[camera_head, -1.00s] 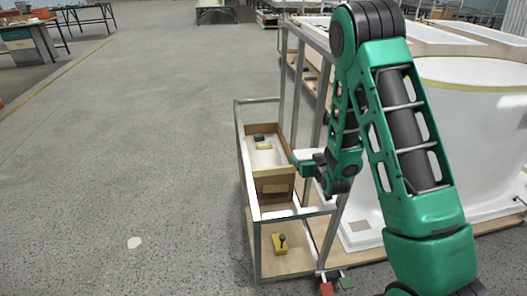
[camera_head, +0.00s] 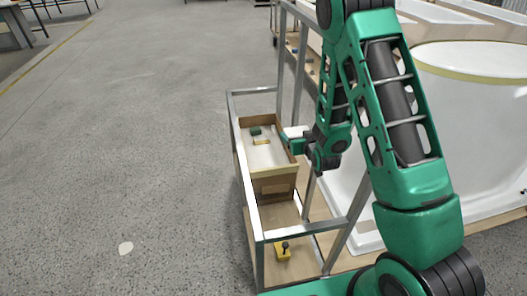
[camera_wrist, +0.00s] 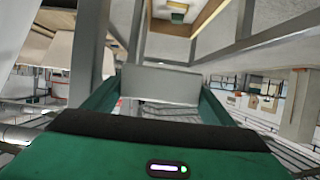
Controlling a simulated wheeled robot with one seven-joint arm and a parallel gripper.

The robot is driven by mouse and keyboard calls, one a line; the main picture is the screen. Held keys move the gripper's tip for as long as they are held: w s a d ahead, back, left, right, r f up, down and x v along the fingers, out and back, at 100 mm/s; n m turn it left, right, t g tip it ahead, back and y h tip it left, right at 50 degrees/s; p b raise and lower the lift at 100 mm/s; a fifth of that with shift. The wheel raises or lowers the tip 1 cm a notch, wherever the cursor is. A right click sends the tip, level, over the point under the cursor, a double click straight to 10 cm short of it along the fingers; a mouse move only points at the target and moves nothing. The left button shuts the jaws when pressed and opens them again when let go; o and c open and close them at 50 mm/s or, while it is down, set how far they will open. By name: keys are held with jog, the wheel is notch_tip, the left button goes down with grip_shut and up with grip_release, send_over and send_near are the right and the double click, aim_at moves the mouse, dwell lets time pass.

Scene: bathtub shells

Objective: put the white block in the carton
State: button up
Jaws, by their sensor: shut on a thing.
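My gripper (camera_wrist: 155,95) is shut on the white block (camera_wrist: 160,84), which looks pale grey and spans the two green fingers in the wrist view. In the head view my gripper (camera_head: 291,142) is at the right rim of the carton, with a white patch beside it that looks like the block. The carton (camera_head: 274,187) is a brown, open-topped box with a pale inside, standing in a metal-framed cart. A green piece (camera_head: 255,131) and a yellowish piece (camera_head: 262,142) lie in it. The carton's opening also shows at the top of the wrist view (camera_wrist: 208,14).
The cart's metal frame (camera_head: 237,150) surrounds the carton, with tall posts behind. A yellow item with a dark knob (camera_head: 282,251) sits on the cart's near board. A large white tub shell (camera_head: 480,130) stands to the right.

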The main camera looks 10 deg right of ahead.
jog(key=shift+d, duration=0.1)
jog(key=w+a+f, duration=0.3)
jog(key=w+f, duration=0.6)
jog(key=w+a+f, duration=0.3)
jog(key=w+f, duration=0.6)
jog(key=w, duration=0.1)
notch_tip(320, 180, down, 10)
jog(key=shift+d, duration=0.1)
jog(key=shift+f, duration=0.65)
jog(key=o, duration=1)
jog(key=shift+r, duration=0.15)
